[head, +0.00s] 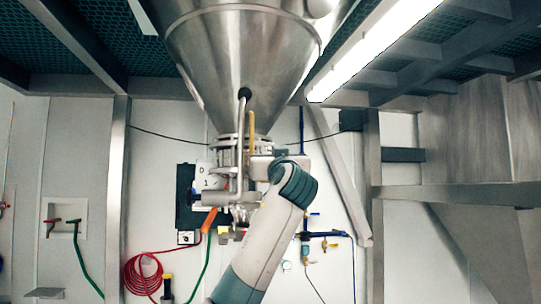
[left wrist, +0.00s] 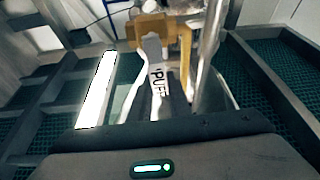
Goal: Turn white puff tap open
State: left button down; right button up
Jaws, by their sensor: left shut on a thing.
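The white puff tap (left wrist: 157,82), its handle marked "PUFF", shows in the left wrist view, just above the dark body of my gripper. Its handle runs up to a brass-coloured fitting (left wrist: 150,27). My left gripper (left wrist: 155,95) is shut on the handle. In the head view my left gripper (head: 262,165) is beside the valve assembly under the steel hopper, at the end of my white and teal arm. The tap is too small or hidden to make out in the head view. My right gripper is in neither view.
The steel hopper cone (head: 245,60) hangs above, with pipes (head: 240,125) close to my gripper. A red hose coil (head: 143,274) and a green hose (head: 92,270) hang on the left.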

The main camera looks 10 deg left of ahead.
pick_arm(q)
jog(key=shift+s+a+f+n+y+b, duration=0.1)
jog(key=shift+a+n+y+b, duration=0.05)
jog(key=shift+n+b, duration=0.3)
jog(key=shift+s+a+f+n+y+b, duration=0.15)
jog(key=shift+n+b, duration=0.1)
jog(key=shift+n, duration=0.3)
jog(key=shift+a+r+n+g+y, duration=0.25)
jog(key=shift+n+g+y, duration=0.2)
jog(key=shift+n, duration=0.35)
jog(key=c, duration=1.9)
grip_release()
jog(key=shift+o, duration=1.3)
jog(key=shift+d, duration=0.15)
jog(key=shift+s+a, duration=0.1)
jog(key=shift+a, duration=0.1)
jog(key=shift+d+m, duration=0.1)
jog(key=shift+m, duration=0.2)
